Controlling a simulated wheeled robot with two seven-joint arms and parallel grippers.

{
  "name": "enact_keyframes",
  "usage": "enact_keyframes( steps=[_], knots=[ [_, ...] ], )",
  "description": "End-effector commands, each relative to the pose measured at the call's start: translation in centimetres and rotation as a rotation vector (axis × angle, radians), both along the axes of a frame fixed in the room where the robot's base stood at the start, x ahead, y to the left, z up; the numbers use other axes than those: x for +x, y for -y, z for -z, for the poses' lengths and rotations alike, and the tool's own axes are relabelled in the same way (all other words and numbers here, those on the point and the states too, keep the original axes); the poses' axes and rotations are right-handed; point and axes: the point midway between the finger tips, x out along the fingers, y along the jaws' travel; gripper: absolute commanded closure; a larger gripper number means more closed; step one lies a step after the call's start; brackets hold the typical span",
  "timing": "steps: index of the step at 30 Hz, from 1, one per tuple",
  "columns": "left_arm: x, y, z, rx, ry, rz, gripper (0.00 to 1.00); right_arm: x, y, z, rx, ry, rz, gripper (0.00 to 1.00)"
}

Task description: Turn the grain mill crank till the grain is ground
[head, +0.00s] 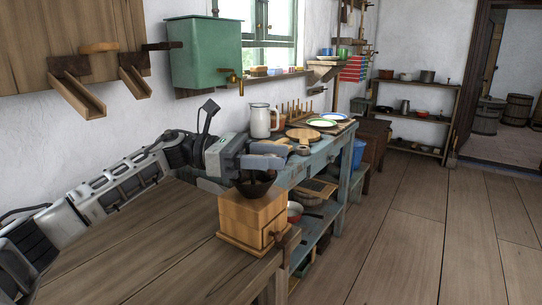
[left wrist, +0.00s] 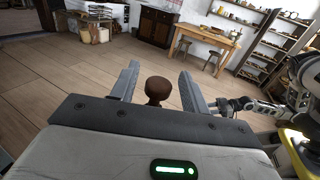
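The grain mill (head: 252,218) is a wooden box with a dark bowl-shaped hopper (head: 256,189) on top, standing at the near table's corner. My left gripper (head: 268,155) is just above the hopper, its grey fingers pointing right. In the left wrist view a brown rounded knob (left wrist: 158,88), apparently the crank's handle, stands between the two fingers (left wrist: 158,84), with a gap visible on each side. The crank arm is mostly hidden by the gripper in the head view. My right gripper (left wrist: 226,105) shows small at the right of the left wrist view; its fingers are unclear.
The wooden table (head: 150,255) is bare left of the mill. Behind the mill, a blue-green bench (head: 318,163) holds a white jug (head: 261,120), plates and boards. A green water tank (head: 204,55) hangs on the wall. The floor (head: 400,240) at right is clear.

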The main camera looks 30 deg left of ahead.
Motion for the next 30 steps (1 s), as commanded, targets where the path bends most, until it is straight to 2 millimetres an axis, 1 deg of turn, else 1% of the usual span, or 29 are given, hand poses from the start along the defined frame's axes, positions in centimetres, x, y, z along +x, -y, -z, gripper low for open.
enact_keyframes(
  steps=[7,11,16,24,27,30],
  knots=[
    [-0.1,-0.3,0.0,-0.001,0.001,-0.002,0.54,0.0,0.0,0.1,0.001,0.001,-0.001,0.61],
    [-0.6,-1.7,0.2,0.0,0.0,-0.004,0.54,0.0,0.0,0.4,0.0,0.001,-0.001,0.61],
    [-2.0,-5.3,0.3,0.002,-0.002,-0.007,0.54,-0.1,-0.2,1.3,0.003,-0.007,-0.007,0.61],
    [-4.4,-11.2,0.2,-0.001,-0.001,-0.006,0.54,0.2,-0.9,3.9,0.006,-0.058,-0.032,0.61],
    [-5.1,-12.8,0.1,0.0,0.0,-0.005,0.54,0.3,-1.1,4.4,0.005,-0.065,-0.036,0.61],
    [-5.5,-13.9,0.0,-0.001,0.0,-0.004,0.54,0.3,-1.1,4.5,0.006,-0.069,-0.037,0.61]
  ],
)
